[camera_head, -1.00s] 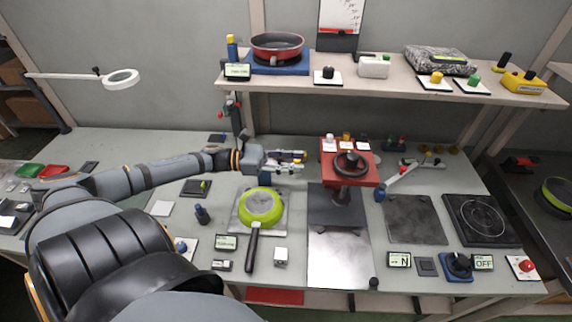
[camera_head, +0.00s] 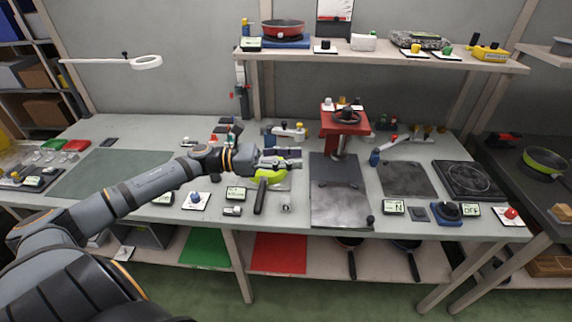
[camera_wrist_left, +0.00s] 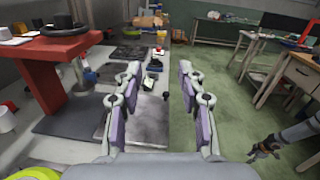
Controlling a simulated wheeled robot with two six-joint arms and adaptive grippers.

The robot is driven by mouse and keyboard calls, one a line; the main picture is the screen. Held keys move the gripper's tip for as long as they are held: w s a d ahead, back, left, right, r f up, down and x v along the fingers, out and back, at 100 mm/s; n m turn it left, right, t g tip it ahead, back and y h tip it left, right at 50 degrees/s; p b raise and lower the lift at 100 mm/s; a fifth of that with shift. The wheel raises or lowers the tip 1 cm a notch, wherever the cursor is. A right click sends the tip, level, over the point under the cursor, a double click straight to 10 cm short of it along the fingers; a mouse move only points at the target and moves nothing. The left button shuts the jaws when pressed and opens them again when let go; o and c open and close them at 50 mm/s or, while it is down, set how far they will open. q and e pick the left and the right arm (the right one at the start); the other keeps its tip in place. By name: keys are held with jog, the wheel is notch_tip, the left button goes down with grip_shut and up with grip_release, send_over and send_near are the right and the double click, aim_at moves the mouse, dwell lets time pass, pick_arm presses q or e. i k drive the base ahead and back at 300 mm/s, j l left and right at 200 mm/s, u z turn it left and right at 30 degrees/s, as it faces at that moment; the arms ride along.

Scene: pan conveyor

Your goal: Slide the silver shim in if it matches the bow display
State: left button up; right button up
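My left gripper (camera_head: 286,161) is above the far part of the green pan (camera_head: 271,177), whose black handle points toward me. In the left wrist view the gripper (camera_wrist_left: 160,75) has its two purple-padded fingers well apart, with nothing between them. A red press with a handwheel (camera_head: 344,122) stands right of the pan, with a dark and silvery plate (camera_head: 340,205) before it. Small displays stand by the pan (camera_head: 236,193) and at the right (camera_head: 394,207); I cannot tell which is the bow display. I cannot pick out the silver shim. My right gripper (camera_wrist_left: 265,148) shows small in the left wrist view.
A hotplate (camera_head: 469,180) and red button (camera_head: 511,212) are at the right. The raised shelf (camera_head: 380,58) holds a red pan (camera_head: 283,29). A green mat (camera_head: 125,174) lies at the left with bare room. Green and red mats lie on the lower shelf.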

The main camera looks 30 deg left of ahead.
aim_at(327, 106)
jog(key=i+j+z, duration=0.1)
jog(key=j, duration=0.2)
jog(key=i+j, duration=0.2)
jog(key=i+j+z, duration=0.15)
jog(key=j, duration=0.2)
jog(key=i+j+z, duration=0.1)
jog(key=i, duration=0.4)
